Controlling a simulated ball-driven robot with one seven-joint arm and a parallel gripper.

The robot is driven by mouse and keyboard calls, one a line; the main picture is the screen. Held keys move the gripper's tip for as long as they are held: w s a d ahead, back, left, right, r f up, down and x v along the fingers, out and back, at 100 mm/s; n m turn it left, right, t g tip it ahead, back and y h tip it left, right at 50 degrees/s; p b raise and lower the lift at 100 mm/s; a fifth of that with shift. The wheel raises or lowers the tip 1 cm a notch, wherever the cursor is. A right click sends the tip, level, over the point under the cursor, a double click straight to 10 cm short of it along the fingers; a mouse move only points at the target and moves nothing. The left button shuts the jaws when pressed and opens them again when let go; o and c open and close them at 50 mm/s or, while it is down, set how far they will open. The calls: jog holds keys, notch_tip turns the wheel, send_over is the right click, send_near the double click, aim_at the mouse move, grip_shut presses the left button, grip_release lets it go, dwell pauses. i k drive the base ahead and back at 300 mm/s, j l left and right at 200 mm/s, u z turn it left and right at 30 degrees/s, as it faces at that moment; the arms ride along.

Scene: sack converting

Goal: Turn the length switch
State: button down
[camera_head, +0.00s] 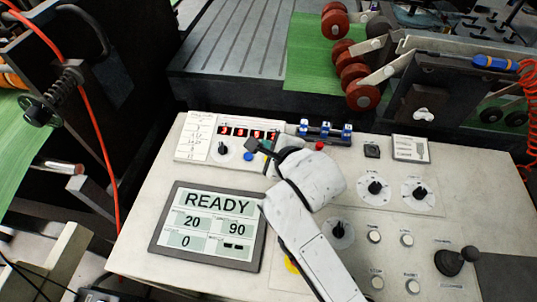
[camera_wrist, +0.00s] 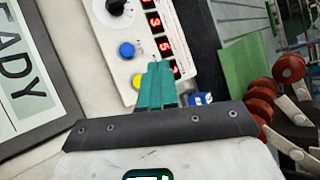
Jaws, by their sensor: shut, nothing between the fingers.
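Several black rotary knobs on round white dials sit on the white control panel (camera_head: 160,165); their labels are too small to read, so I cannot tell which is the length switch. One knob (camera_head: 222,151) is left of my gripper (camera_head: 262,150), under a red digit display (camera_head: 248,133). It also shows at the top edge of the wrist view (camera_wrist: 117,7). Two more knobs (camera_head: 375,188) (camera_head: 420,192) are at right, and another (camera_head: 340,231) is right of my arm. My gripper's teal fingers (camera_wrist: 158,70) are together and empty, over the display's right end, near the blue (camera_wrist: 126,49) and yellow buttons.
A screen (camera_head: 210,225) reading READY, 20, 90 and 0 lies left of my arm. Blue toggles (camera_head: 325,130) and a red button (camera_head: 320,146) are just beyond my gripper. A joystick (camera_head: 455,260) stands at the right. Red rollers (camera_head: 360,85) and green sheet are behind.

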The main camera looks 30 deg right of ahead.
aim_at(222, 149)
jog(key=i+j+u, duration=0.15)
jog(key=u, duration=0.25)
jog(key=i+j+u, duration=0.2)
jog(key=u, duration=0.25)
jog(key=i+u, duration=0.2)
jog(key=u, duration=0.2)
